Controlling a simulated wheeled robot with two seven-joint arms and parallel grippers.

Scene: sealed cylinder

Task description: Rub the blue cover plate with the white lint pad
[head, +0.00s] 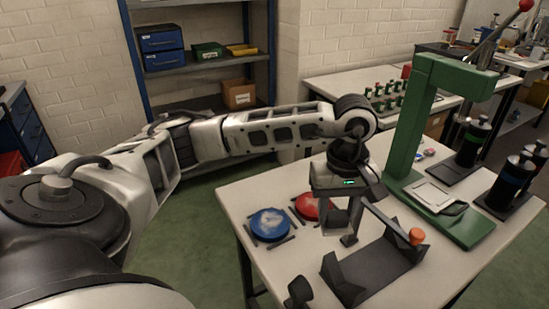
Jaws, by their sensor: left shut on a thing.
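The blue cover plate (269,222) is a round blue disc lying flat near the table's left edge, with a whitish smudge on its top. My left gripper (342,232) reaches over the table from the left and points down, to the right of the blue plate and apart from it.
A red plate (306,206), also smudged, lies just behind the blue one. A dark cradle (372,268) stands in front of my left gripper, with an orange knob (416,236) beside it. A green press (409,125) stands at right. Dark cylinders (473,143) stand beyond it.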

